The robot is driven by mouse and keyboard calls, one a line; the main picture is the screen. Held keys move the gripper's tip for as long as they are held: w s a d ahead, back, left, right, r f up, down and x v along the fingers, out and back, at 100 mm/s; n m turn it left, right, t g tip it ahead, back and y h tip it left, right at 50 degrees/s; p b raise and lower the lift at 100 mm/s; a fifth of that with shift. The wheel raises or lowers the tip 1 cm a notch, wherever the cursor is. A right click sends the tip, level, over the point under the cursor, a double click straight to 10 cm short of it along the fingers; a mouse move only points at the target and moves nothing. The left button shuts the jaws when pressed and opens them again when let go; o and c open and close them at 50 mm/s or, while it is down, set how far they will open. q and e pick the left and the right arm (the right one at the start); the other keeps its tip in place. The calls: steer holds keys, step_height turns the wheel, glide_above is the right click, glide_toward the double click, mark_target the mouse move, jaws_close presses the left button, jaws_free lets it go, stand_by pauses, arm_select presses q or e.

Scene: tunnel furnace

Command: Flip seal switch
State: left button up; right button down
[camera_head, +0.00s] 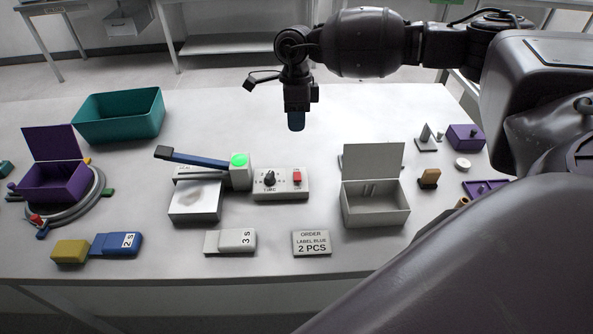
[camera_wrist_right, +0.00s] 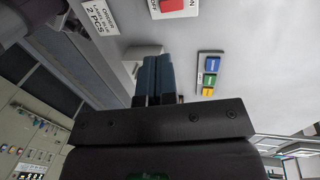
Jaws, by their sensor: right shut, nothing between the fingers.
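A pale control box (camera_head: 263,192) with a black dial and a red switch (camera_head: 297,177) stands at the middle of the table. The red switch also shows at the top of the right wrist view (camera_wrist_right: 172,6), cut by the frame edge; I cannot tell which way it is set. To the box's left is a sealer (camera_head: 195,205) with a raised blue arm and a lit green lamp (camera_head: 239,160). My right gripper (camera_head: 296,122) points down, shut and empty, above the table behind the box. Its blue fingertips (camera_wrist_right: 153,75) are together in the wrist view. My left gripper is not seen.
An open grey box (camera_head: 376,214) stands right of the control box. An order sign (camera_head: 311,243) and a grey "3 s" block (camera_head: 230,241) lie in front. A teal bin (camera_head: 118,116) and an open purple box (camera_head: 54,183) are at left. The back middle is clear.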

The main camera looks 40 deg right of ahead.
mark_target(296, 180)
steer(key=shift+f, duration=0.1)
steer(key=p+x, duration=0.1)
steer(key=x, duration=1.2)
steer(key=shift+f, duration=0.25)
steer(key=shift+s+a+f, duration=0.1)
steer(key=shift+f, duration=0.1)
